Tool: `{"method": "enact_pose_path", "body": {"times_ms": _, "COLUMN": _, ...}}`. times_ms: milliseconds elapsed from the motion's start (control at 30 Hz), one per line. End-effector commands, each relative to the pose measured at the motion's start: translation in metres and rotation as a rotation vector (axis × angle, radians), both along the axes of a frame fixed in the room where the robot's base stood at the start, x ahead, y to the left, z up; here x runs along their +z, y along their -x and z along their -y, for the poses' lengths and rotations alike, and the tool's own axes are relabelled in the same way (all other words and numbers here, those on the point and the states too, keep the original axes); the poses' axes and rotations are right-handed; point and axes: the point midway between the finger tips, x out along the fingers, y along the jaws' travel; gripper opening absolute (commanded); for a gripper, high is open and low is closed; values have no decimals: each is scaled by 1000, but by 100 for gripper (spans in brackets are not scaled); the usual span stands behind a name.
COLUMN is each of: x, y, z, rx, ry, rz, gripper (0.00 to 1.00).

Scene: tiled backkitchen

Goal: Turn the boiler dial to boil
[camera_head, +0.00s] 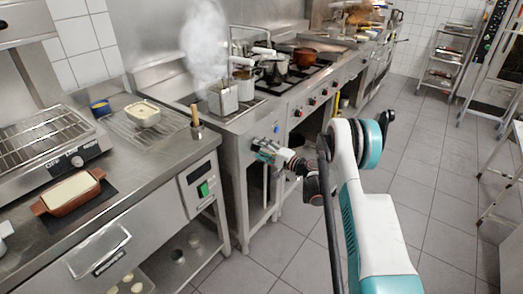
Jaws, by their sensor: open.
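The boiler (240,112) is a steel unit with a basket in its top, and steam rises from it. A small dark blue dial (277,128) shows on the unit's front panel, just above my gripper. Its setting is too small to read. My gripper (258,151) is open in front of this panel, reaching in from the right with its fingers towards the left. I see nothing between the fingers. I cannot tell whether it touches the panel.
A stove with red knobs and pots (278,68) stands behind the boiler. On the left counter are a brown dish (70,192), a cream-filled container (143,113) and a toaster-like appliance with a dial (78,160). The tiled floor (425,160) to the right is clear.

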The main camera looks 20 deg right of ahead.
Motion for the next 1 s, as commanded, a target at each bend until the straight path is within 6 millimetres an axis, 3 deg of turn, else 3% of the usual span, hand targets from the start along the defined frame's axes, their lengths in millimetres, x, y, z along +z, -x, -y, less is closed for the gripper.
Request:
{"method": "enact_pose_path", "body": {"times_ms": 167, "x": 0, "y": 8, "z": 7, "rx": -2, "ry": 0, "rz": 0, "gripper": 54}}
{"method": "enact_pose_path", "body": {"times_ms": 700, "x": 0, "y": 84, "z": 66, "rx": -3, "ry": 0, "rz": 0, "gripper": 54}}
{"method": "enact_pose_path", "body": {"times_ms": 1000, "x": 0, "y": 96, "z": 73, "rx": 0, "ry": 0, "rz": 0, "gripper": 54}}
